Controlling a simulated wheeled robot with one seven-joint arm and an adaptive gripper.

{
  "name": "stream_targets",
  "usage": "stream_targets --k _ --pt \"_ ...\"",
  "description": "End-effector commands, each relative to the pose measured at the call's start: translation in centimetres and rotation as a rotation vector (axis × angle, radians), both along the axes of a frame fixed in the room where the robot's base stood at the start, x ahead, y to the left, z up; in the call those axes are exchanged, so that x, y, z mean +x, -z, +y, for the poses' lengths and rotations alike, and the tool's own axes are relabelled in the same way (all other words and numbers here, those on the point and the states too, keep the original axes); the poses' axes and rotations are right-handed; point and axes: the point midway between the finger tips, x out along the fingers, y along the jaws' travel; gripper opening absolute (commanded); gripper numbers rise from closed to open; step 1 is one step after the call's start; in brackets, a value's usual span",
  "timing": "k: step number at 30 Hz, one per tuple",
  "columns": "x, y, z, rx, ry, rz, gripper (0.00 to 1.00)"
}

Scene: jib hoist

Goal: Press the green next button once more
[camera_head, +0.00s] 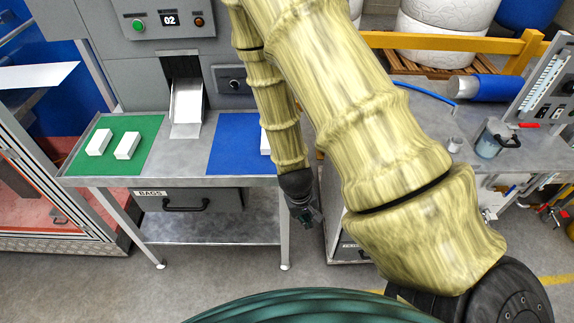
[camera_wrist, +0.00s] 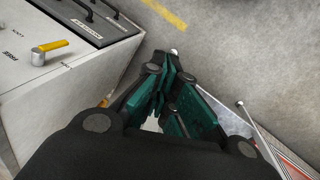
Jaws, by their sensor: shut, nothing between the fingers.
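The green button (camera_head: 138,25) is on the grey machine panel at the top left. It sits left of a small display (camera_head: 170,19) that reads 02. My gripper (camera_head: 309,219) hangs low, beside the right end of the machine's table, pointing down and well away from the panel. Its green fingers also show in the wrist view (camera_wrist: 168,58), closed together with nothing between them. The green button is not in the wrist view.
A chute (camera_head: 187,104) comes down onto the metal table. Two white boxes (camera_head: 98,142) (camera_head: 126,146) lie on the green mat (camera_head: 85,165). A blue mat (camera_head: 232,150) is to its right, with a white item partly hidden by my arm.

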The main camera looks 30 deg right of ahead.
Motion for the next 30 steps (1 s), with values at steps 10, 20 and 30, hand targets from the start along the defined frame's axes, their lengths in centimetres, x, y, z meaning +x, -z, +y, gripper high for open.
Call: stream_targets --k 10,20,30 --pt "-9.1 9.2 5.4 0.083 -0.156 0.014 0.00" --pt "-14.6 14.7 9.5 0.180 -0.210 -0.007 0.00" --pt "-15.1 15.0 10.0 0.191 -0.214 -0.011 0.00"
